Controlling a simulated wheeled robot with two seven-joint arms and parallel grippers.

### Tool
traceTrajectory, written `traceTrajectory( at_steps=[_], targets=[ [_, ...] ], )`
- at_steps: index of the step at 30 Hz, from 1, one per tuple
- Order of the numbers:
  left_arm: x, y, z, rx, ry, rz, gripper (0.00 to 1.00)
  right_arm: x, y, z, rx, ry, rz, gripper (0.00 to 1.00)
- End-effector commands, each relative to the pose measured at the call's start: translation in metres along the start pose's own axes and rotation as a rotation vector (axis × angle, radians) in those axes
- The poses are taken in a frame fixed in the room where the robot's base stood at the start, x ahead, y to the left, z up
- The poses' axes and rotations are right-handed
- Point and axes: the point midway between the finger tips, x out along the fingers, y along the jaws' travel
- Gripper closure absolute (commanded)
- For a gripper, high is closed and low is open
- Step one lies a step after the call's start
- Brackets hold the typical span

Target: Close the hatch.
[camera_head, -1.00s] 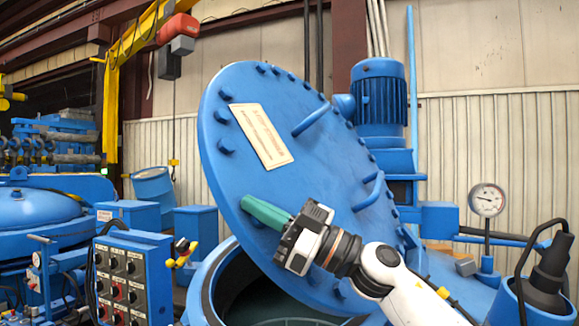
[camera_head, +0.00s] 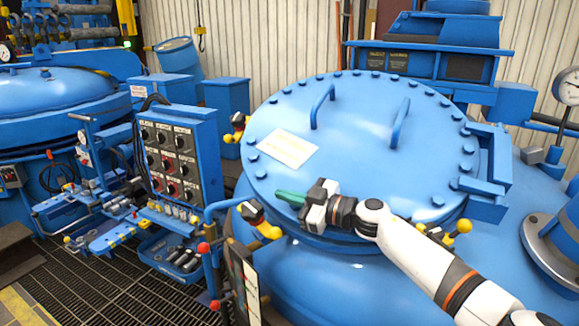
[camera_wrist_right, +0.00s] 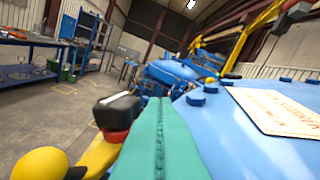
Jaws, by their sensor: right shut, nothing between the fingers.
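The hatch is a round blue lid (camera_head: 370,160) with bolts around its rim, two handles and a white label plate (camera_head: 283,148). In the head view it lies about flat over the vessel mouth, and no opening shows. My right gripper (camera_head: 284,196), with green fingers, is shut and empty at the lid's near left edge. Whether it touches the lid I cannot tell. In the right wrist view, its fingers (camera_wrist_right: 160,135) are together, with the lid's bolted edge (camera_wrist_right: 212,118) to their right. My left gripper is not in view.
A yellow-and-black clamp (camera_head: 262,222) stands at the lid's near left edge, close to my fingers. A control box (camera_head: 180,155) with knobs is left of the lid. A hinge bracket (camera_head: 490,172) is at its right. Grating floor (camera_head: 130,285) lies lower left.

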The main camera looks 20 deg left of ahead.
Motion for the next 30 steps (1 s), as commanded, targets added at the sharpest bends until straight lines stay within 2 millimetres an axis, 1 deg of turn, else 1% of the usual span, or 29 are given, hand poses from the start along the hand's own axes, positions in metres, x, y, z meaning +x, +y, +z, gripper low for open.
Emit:
traceTrajectory(
  at_steps=[1, 3, 6, 9, 12, 19, 27, 30],
  targets=[
    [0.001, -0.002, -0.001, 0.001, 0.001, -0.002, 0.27, 0.003, 0.0, -0.012, 0.0, 0.027, 0.0, 1.0],
    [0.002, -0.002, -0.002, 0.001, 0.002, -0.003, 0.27, 0.004, 0.0, -0.025, 0.0, 0.057, -0.001, 1.0],
    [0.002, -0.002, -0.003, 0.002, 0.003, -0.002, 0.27, 0.006, 0.0, -0.039, 0.0, 0.09, -0.001, 1.0],
    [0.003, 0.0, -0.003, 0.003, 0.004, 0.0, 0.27, 0.006, 0.0, -0.049, 0.0, 0.114, -0.001, 1.0],
    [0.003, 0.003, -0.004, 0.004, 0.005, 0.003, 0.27, 0.006, 0.0, -0.055, 0.0, 0.128, 0.0, 1.0],
    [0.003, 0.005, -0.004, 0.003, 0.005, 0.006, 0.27, 0.006, 0.0, -0.059, -0.001, 0.137, 0.0, 1.0],
    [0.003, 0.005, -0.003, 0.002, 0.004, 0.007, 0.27, 0.006, -0.001, -0.059, 0.0, 0.136, -0.001, 1.0],
    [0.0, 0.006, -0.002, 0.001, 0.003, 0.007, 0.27, 0.006, -0.002, -0.056, 0.0, 0.136, -0.001, 1.0]
  ],
)
